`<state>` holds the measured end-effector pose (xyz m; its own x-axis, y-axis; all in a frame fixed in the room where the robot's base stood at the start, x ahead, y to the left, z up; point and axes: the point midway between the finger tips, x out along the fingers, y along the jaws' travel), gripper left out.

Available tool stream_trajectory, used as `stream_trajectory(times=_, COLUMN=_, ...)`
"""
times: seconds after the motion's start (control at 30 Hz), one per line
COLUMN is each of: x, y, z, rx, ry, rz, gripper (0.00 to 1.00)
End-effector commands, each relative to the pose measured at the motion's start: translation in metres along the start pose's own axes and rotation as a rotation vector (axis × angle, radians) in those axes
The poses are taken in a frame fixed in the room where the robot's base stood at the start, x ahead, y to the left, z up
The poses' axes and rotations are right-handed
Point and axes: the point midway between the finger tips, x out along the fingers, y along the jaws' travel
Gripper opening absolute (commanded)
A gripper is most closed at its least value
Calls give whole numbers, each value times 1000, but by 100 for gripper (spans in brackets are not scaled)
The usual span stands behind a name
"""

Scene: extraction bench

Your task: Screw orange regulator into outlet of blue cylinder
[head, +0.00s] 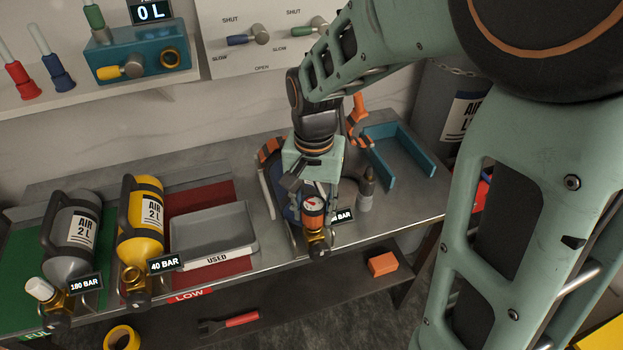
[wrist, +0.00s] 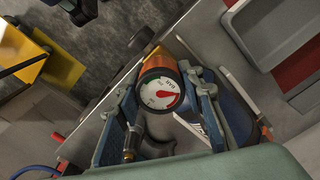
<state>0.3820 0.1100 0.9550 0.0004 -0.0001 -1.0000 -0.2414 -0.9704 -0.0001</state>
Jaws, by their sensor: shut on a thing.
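The orange regulator (head: 313,221), with a round white gauge and red needle, is between the fingers of my gripper (head: 312,198). My gripper is shut on it. In the wrist view the regulator (wrist: 157,68) sits between the two blue-grey fingers of my gripper (wrist: 166,85), with its dial facing the camera. The blue cylinder (head: 289,213) lies on the bench under my gripper, mostly hidden. Its brass valve (head: 319,246) shows at the bench's front edge, just below the regulator. They look close or touching; I cannot tell whether the threads are engaged.
A grey cylinder (head: 68,238) and a yellow cylinder (head: 141,238) lie at the left. A grey tray marked USED (head: 213,222) is between them and the blue cylinder.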

Motion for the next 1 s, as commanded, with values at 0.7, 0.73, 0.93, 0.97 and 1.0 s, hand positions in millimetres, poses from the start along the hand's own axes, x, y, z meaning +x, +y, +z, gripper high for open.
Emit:
stream_trajectory(times=0.7, x=6, y=0, z=0, rx=416, ry=0, rz=0, gripper=2)
stream_trajectory(times=0.73, x=6, y=0, z=0, rx=451, ry=0, rz=0, gripper=2)
stream_trajectory(times=0.93, x=6, y=0, z=0, rx=680, ry=0, rz=0, gripper=2)
stream_trajectory(times=0.97, x=6, y=0, z=0, rx=709, ry=0, rz=0, gripper=2)
stream_trajectory(times=1.0, x=6, y=0, z=0, rx=742, ry=0, rz=0, gripper=2)
